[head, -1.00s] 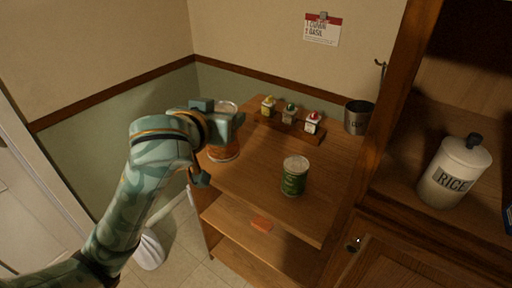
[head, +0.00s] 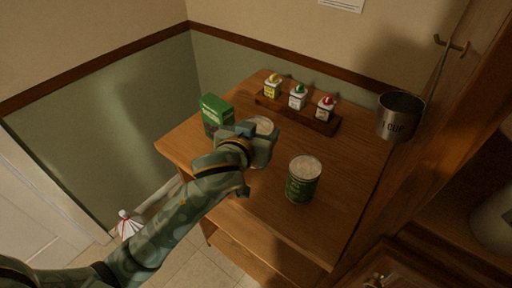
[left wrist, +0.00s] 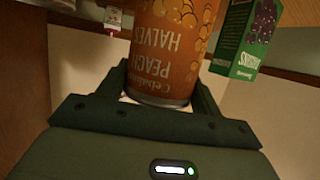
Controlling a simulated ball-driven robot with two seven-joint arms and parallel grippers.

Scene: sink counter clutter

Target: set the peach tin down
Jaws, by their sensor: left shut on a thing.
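My left gripper (head: 258,140) is shut on the peach tin over the far part of the wooden counter top. In the head view only the pale round lid of the peach tin (head: 262,123) shows; my gripper hides its side. In the left wrist view the orange tin (left wrist: 172,45) sits between the fingers (left wrist: 160,92), its "PEACH HALVES" label upside down in the picture. I cannot tell whether its base touches the counter. My right gripper is not in view.
A green raisins box (head: 216,112) stands just left of the tin. A green tin (head: 303,180) stands to the right, nearer the front. A wooden rack (head: 285,112) with three small shakers is behind. A metal cup (head: 398,115) hangs at right. Bare counter (head: 330,225) lies in front.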

